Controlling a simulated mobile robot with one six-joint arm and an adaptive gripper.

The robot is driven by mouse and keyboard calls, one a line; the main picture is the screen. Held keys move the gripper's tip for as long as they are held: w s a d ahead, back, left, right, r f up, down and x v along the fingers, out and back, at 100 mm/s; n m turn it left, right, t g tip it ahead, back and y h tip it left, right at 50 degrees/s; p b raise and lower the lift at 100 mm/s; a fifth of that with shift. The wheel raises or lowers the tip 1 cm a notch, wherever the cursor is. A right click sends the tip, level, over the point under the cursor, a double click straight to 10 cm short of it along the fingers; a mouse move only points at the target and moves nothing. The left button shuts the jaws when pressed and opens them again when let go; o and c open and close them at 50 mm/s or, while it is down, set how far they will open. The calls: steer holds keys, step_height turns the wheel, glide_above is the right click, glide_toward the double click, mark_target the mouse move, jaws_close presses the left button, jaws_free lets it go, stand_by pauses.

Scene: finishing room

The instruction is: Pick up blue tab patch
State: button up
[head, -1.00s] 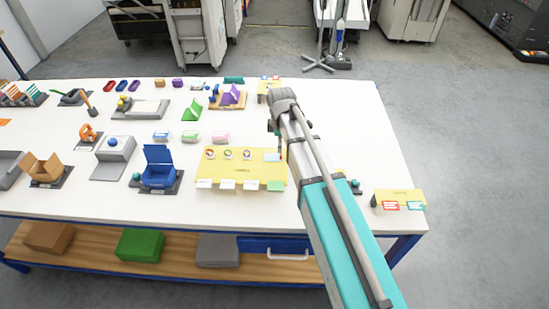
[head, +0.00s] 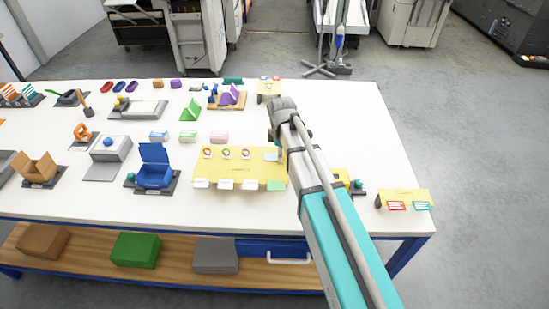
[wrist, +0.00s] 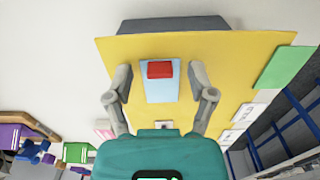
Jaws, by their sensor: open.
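The blue tab patch (wrist: 158,92) is a light blue rectangle on the yellow board (wrist: 225,57). A red block or tab (wrist: 160,70) lies over part of it. In the head view the blue patch (head: 270,156) shows at the right end of the board (head: 235,171), partly behind my arm. In the wrist view my gripper (wrist: 160,74) is open, with one finger on each side of the patch and nothing held. The fingers appear apart from the patch; their height above the board is hard to tell.
A green tab (wrist: 275,67) sticks out at the board's edge beside several white tabs. A blue open box (head: 155,168) stands left of the board. Another yellow board (head: 404,198) lies at the table's right front corner. The white table (head: 345,110) is clear at the back right.

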steer(key=shift+c, duration=0.2)
steer(key=c, duration=0.8)
steer(key=shift+o, duration=0.2)
steer(key=shift+r, duration=0.15)
step_height(320, 180, up, 3)
steer(key=p, duration=0.3)
steer(key=s+d+r+p, duration=0.3)
steer(key=s+r+p, duration=0.6)
steer(key=s, duration=0.4)
steer(key=shift+s+d+r+p, duration=0.25)
steer(key=shift+s+r+p, duration=0.1)
steer(key=shift+p, duration=0.2)
steer(key=shift+f, duration=0.1)
